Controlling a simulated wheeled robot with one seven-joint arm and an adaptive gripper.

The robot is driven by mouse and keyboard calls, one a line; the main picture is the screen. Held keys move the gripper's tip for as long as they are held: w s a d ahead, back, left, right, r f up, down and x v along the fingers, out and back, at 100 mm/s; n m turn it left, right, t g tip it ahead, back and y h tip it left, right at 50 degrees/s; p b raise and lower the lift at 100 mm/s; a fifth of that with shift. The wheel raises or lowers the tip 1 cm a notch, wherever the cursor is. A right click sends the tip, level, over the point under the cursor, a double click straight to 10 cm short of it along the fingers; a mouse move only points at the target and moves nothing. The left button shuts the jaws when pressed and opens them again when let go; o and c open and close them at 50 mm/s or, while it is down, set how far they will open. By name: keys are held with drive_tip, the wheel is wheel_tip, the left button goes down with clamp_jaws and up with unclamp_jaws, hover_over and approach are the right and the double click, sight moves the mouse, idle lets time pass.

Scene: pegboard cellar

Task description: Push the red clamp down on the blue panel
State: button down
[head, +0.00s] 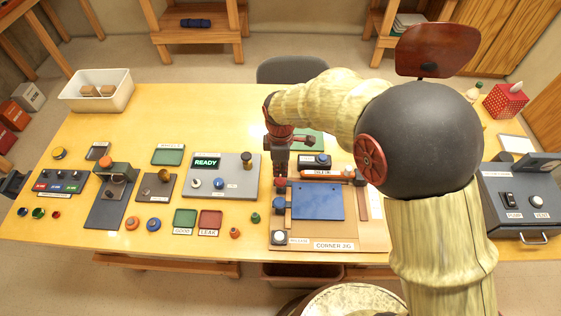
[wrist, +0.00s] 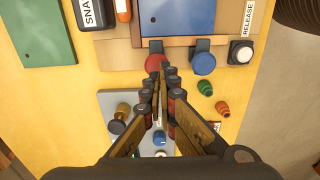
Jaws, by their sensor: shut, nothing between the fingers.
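The blue panel (head: 318,202) lies flat in the corner jig (head: 350,237), and part of it shows in the wrist view (wrist: 178,16). The red clamp (head: 280,182) is at the panel's left edge, near its upper corner; its round red top shows in the wrist view (wrist: 153,62), partly hidden by my fingers. My gripper (head: 281,172) is shut and empty, pointing down at the red clamp. In the wrist view its fingertips (wrist: 162,70) overlap the red top's edge; I cannot tell whether they touch it. The blue clamp (wrist: 204,63) sits beside the red one.
The white release button (head: 279,238) is at the jig's lower left corner. An orange tool (head: 322,173) and a small dark box (head: 315,160) lie behind the panel. A grey console reading READY (head: 223,175) stands left of the jig. Small green (head: 255,218) and orange (head: 235,233) pieces stand between.

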sight(287, 184)
drive_tip(key=shift+f+b, duration=0.3)
drive_tip(key=shift+f, duration=1.8)
drive_tip(key=d+f, duration=0.1)
drive_tip(key=d+f+b, duration=0.1)
drive_tip(key=f, duration=0.1)
drive_tip(key=shift+w+f, duration=0.1)
drive_tip(key=shift+f, duration=0.2)
wheel_tip(287, 184, up, 14)
drive_tip(key=p, duration=0.4)
